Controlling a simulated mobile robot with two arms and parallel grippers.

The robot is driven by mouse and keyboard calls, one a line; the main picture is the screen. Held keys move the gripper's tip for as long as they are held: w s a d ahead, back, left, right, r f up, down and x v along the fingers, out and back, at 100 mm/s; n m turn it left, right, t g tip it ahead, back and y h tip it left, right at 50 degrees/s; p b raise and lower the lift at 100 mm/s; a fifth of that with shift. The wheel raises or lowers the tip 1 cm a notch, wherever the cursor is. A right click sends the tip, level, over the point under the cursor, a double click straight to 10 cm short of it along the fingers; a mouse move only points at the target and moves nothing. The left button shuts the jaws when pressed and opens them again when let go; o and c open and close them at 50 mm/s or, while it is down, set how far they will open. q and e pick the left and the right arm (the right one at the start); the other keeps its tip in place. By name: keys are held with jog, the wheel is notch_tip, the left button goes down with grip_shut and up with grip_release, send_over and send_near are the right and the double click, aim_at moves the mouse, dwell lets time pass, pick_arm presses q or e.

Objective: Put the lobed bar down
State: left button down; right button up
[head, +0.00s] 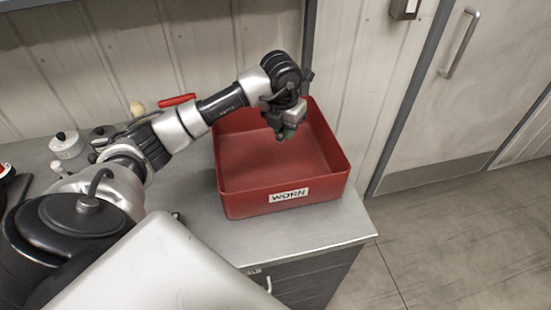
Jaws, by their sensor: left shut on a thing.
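My left gripper (287,122) hangs over the back right part of the red bin labelled WORN, with its fingers pointing down. It is shut on the lobed bar (287,133), of which only a small dark greenish piece shows between and below the fingers. The rest of the bar is hidden by the fingers, so its shape and tilt are hard to tell. The red bin (240,202) stands on the grey counter, open at the top, and the part of its floor that I can see is bare. My right gripper is not in view.
The bin sits near the right end of the counter (190,215). At the left stand a white pot with a dark knob (65,145) and a red-handled thing (177,100) behind my arm. A wall rises close behind the bin; the floor at right is clear.

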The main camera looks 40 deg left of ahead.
aim_at(284, 162)
pick_arm(q)
notch_tip(284, 162, down, 10)
jog(key=shift+r+p, duration=0.2)
jog(key=shift+p, duration=0.9)
jog(key=shift+f, duration=0.1)
jog(key=c, duration=1.5)
grip_release()
jog(key=shift+f, duration=0.1)
jog(key=o, duration=0.4)
jog(key=shift+o, duration=0.2)
